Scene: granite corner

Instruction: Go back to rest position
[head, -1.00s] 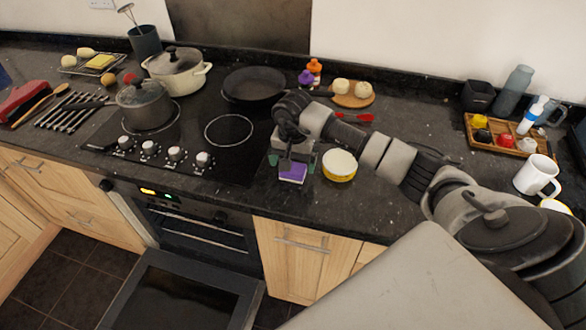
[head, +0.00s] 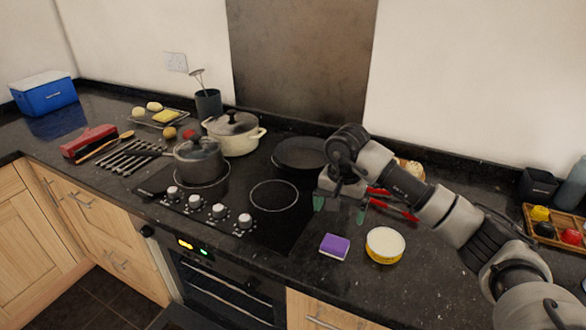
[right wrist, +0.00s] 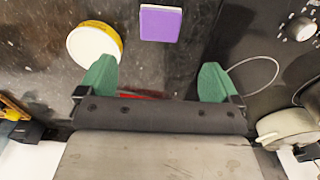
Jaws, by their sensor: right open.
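My right gripper (head: 340,208) is open and empty, held above the dark counter to the right of the hob. In the right wrist view its two green fingertips (right wrist: 157,80) stand wide apart with nothing between them. A purple sponge (head: 334,246) lies on the counter in front of the gripper, and it also shows in the right wrist view (right wrist: 160,23). A yellow tub with a white top (head: 384,245) stands just right of the sponge, apart from the gripper. My left gripper is not in view.
The hob (head: 240,211) holds a grey lidded pot (head: 199,163), a cream pot (head: 235,138) and a black pan (head: 301,154). Red-handled tongs or a similar utensil (head: 392,205) lie behind the gripper. A wooden tray with small jars (head: 540,229) stands at the right. A blue box (head: 44,93) sits far left.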

